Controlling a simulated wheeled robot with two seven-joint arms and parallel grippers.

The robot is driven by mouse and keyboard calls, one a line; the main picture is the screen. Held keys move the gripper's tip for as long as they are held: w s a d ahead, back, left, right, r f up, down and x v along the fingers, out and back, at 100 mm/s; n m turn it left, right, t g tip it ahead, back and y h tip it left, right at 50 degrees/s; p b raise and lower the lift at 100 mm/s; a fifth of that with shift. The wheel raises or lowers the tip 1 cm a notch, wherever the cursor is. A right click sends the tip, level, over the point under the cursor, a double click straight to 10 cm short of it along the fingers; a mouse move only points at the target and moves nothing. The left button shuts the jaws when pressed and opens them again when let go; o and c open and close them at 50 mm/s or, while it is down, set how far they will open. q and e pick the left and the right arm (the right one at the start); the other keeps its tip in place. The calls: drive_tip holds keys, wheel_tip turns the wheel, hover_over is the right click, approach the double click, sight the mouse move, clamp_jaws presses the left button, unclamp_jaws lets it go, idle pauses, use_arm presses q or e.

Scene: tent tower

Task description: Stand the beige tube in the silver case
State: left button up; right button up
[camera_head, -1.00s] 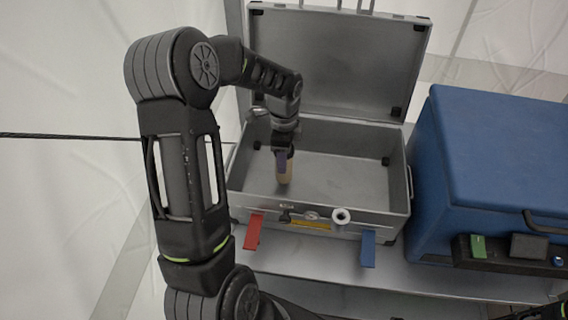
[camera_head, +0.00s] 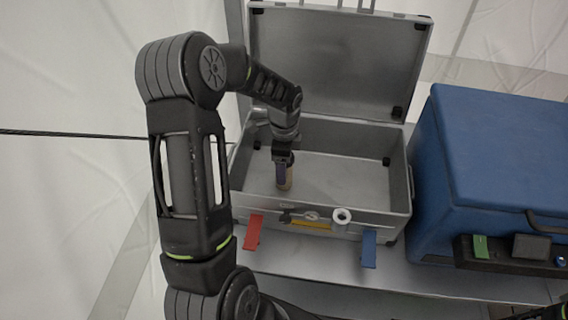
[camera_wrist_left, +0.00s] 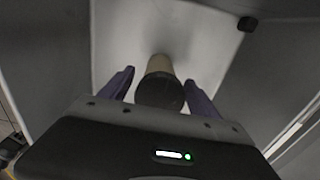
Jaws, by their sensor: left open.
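The silver case (camera_head: 372,190) stands open on the table with its lid raised behind it. The beige tube (camera_head: 289,180) is inside the case, roughly upright, left of the middle. In the left wrist view the tube (camera_wrist_left: 160,64) shows a dark round end toward me and its beige body beyond. My left gripper (camera_head: 284,172) points down into the case with its purple fingers beside the tube. In the left wrist view the left gripper (camera_wrist_left: 159,78) is open, one finger on each side of the tube, with gaps visible. The tube's foot is partly hard to make out. My right gripper is not in view.
A blue cool box (camera_head: 480,150) stands close to the right of the case. A red latch (camera_head: 254,232) and a blue latch (camera_head: 369,248) hang on the case front. The case floor right of the tube is clear.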

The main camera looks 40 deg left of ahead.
use_arm(q)
drive_tip(key=shift+r, duration=0.2)
wheel_tip(320, 180, up, 12)
drive_tip(key=shift+f+p, duration=0.1)
drive_tip(key=shift+p, duration=1.05)
idle(0.9)
